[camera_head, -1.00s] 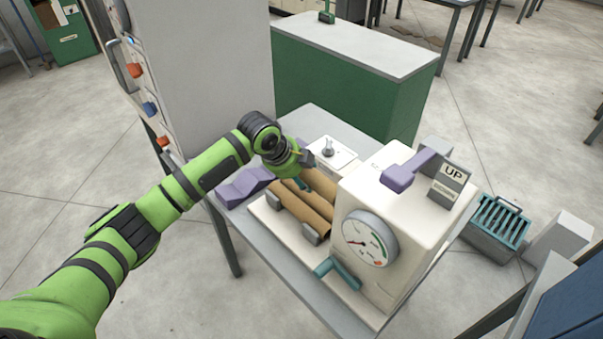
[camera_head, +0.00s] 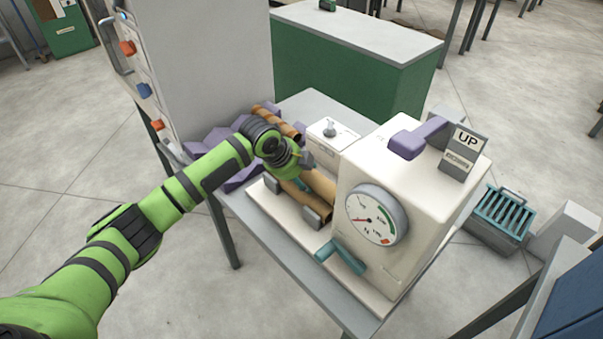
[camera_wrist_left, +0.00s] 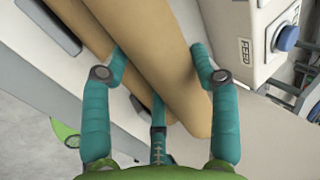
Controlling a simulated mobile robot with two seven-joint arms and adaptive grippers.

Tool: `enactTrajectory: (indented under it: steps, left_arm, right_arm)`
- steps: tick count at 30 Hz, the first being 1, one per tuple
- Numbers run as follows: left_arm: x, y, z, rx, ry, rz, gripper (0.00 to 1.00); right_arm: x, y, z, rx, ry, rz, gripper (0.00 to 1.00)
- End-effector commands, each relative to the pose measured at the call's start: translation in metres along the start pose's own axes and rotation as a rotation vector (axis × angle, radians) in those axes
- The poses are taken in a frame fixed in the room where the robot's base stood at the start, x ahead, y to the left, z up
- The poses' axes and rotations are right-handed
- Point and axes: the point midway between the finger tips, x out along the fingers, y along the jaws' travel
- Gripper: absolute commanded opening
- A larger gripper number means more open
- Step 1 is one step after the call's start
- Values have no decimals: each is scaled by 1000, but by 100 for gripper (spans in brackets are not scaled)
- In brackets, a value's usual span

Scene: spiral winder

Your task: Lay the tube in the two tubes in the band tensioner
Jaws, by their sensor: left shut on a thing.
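Two tan tubes lie side by side on the cream base of the band tensioner (camera_head: 372,222), held at their ends by grey blocks. My left gripper (camera_head: 305,170) is over them. In the left wrist view, its teal fingers (camera_wrist_left: 160,60) straddle the larger-looking right-hand tube (camera_wrist_left: 160,40), shut on it. The other tube (camera_wrist_left: 85,22) runs beside it on the left. I cannot tell whether the held tube touches it or what it rests on. A third brown tube (camera_head: 270,115) with a dark end lies on the purple cradle (camera_head: 240,180) behind my wrist. My right gripper is not in view.
The tensioner's gauge (camera_head: 376,214), teal lever (camera_head: 347,257) and purple handle (camera_head: 420,140) stand right of the tubes. A small white box with a knob (camera_head: 330,130) stands behind them. A tall grey cabinet (camera_head: 205,70) rises at the back left.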

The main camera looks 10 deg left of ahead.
Motion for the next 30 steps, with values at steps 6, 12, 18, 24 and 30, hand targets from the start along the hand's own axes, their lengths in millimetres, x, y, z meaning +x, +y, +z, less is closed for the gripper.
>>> enactTrajectory:
  steps: [6,12,18,24,30]
  left_arm:
    - [5,7,-2,-1,4,17,88]
    - [4,7,-2,-2,3,16,88]
    - [0,6,-1,-1,2,15,88]
    - [-30,4,0,1,0,9,88]
    - [-74,3,-1,1,1,7,88]
  right_arm:
    - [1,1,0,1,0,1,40]
    - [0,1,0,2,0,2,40]
    - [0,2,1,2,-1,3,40]
    - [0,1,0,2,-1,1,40]
    - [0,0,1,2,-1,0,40]
